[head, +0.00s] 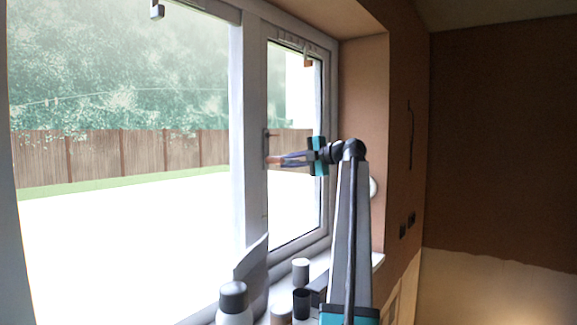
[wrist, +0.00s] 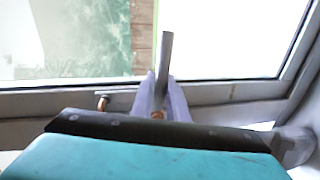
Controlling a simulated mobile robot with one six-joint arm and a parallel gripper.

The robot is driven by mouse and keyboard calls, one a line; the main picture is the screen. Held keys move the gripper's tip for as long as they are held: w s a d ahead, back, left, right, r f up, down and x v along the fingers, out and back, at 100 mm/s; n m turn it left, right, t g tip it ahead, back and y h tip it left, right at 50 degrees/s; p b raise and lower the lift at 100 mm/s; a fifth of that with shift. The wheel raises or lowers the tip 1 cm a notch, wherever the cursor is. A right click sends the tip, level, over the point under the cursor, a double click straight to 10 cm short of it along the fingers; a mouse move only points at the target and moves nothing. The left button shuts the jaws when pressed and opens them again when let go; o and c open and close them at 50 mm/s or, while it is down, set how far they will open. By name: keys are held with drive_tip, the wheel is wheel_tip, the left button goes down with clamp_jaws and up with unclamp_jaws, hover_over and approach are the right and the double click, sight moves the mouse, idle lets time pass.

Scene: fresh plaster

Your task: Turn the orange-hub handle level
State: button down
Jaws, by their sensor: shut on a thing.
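The orange-hub handle is on the window's upright frame bar. In the wrist view its grey lever (wrist: 166,58) rises from the orange hub (wrist: 158,115) toward the glass. That view is rolled sideways, so the lever lies roughly level, with a slight lean. My gripper (wrist: 161,98) has its pale fingers on both sides of the lever, close to the hub, and is shut on it. In the head view my gripper (head: 285,159) meets the orange hub (head: 272,159) from the right; the fingers hide most of the lever.
A second, smaller handle (head: 270,134) sits above on the same bar; it shows in the wrist view (wrist: 102,103) beside my fingers. Bottles and cups (head: 233,300) stand on the sill below.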

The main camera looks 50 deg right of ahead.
drive_tip(key=shift+n, duration=0.6)
drive_tip(key=c, duration=1.7)
unclamp_jaws()
drive_tip(key=shift+a, duration=0.1)
drive_tip(key=shift+c, duration=0.2)
drive_tip(key=shift+r, duration=0.15)
drive_tip(key=shift+s, duration=0.15)
drive_tip(key=s+r+b, duration=0.1)
drive_tip(key=s, duration=0.3)
drive_tip(key=s+b, duration=0.1)
drive_tip(key=s, duration=0.4)
drive_tip(key=s+r+b, duration=0.1)
drive_tip(key=s+b, duration=0.1)
drive_tip(key=s, duration=0.2)
drive_tip(key=shift+s+r, duration=0.2)
drive_tip(key=shift+r, duration=0.15)
